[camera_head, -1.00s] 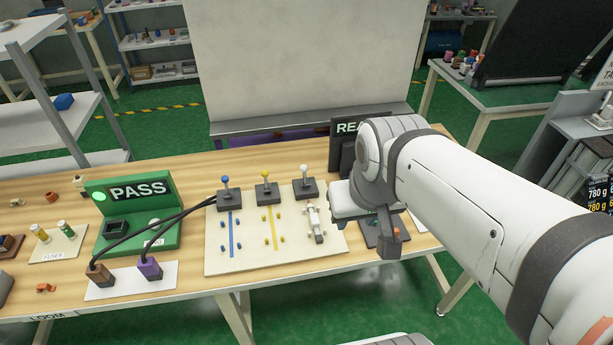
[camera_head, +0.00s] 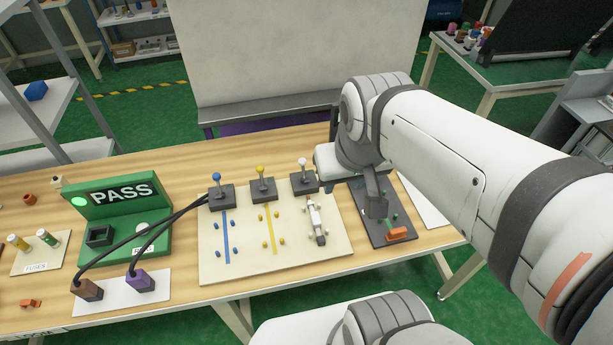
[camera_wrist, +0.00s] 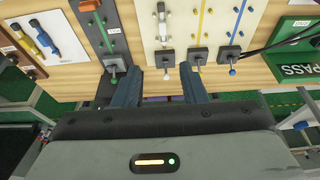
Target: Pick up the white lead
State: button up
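A white piece (camera_head: 316,220), which looks like the white lead, lies along the right-hand lane of a cream board (camera_head: 213,262), below the white-knobbed switch (camera_head: 303,177). In the wrist view the white lead (camera_wrist: 162,20) is at the top centre, beyond that switch (camera_wrist: 165,62). My gripper (camera_wrist: 159,85) is open and empty, with its two dark fingers apart and the bench behind them.
The dark panel (camera_head: 372,222) bears green pegs and an orange block (camera_head: 397,233). Blue (camera_head: 217,192) and yellow (camera_head: 262,185) switches stand left of the white one. Black cables run from the blue switch to brown and purple plugs (camera_head: 140,283). A green PASS stand (camera_head: 155,215) is farther left.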

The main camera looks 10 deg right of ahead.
jog(key=shift+o, duration=0.8)
jog(key=shift+w+f, duration=0.2)
jog(key=g+b, duration=0.3)
jog(key=b, duration=0.6)
send_over(316, 217)
notch_tip(316, 217, down, 26)
jog(key=shift+s, duration=0.1)
jog(key=shift+f+p, duration=0.5)
jog(key=shift+f, duration=3.35)
jog(key=shift+c, duration=0.5)
grip_shut()
